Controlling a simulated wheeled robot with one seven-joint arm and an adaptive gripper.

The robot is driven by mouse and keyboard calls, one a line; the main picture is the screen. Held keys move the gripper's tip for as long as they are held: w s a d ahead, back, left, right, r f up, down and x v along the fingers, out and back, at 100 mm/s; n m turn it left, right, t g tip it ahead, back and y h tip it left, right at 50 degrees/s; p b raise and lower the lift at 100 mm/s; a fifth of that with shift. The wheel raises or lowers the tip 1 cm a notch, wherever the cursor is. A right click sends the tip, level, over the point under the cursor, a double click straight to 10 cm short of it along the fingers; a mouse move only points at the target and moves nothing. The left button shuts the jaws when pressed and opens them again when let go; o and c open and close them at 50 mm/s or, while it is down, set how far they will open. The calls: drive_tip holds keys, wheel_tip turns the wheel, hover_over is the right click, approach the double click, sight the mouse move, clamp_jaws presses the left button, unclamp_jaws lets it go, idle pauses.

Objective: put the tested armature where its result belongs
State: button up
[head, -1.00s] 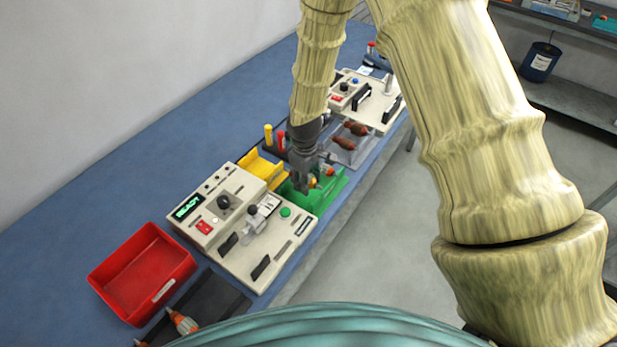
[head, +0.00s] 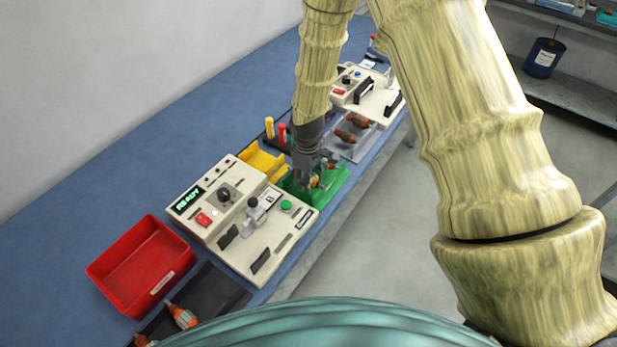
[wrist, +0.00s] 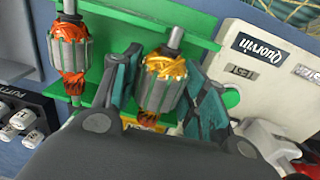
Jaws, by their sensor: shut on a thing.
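My gripper (head: 314,188) is at the green tray (head: 340,184), fingers pointing down. In the wrist view the gripper (wrist: 160,95) is shut on an armature (wrist: 162,80) with a grey core, yellow-orange windings and a metal shaft. The held armature is over or in the green tray (wrist: 110,12); I cannot tell whether it touches the floor. A second armature (wrist: 68,50), with orange windings, lies in that tray to the left, apart from the held one. The tester (head: 235,265) shows READY on its display (head: 189,200), and no armature shows on it.
A yellow tray (head: 262,160) adjoins the green one. A red bin (head: 135,262) stands at the near left, beside a dark tray (head: 222,290) with armatures. Another machine (head: 378,105) and a tray with brown-red armatures (head: 352,128) lie beyond. Bare blue table (head: 110,190) runs along the wall.

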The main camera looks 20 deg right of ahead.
drive_tip(key=shift+f, duration=0.55)
idle(1.1)
drive_tip(key=o, duration=1.5)
wheel_tip(320, 180, up, 12)
drive_tip(key=shift+s+a, duration=0.15)
idle(0.3)
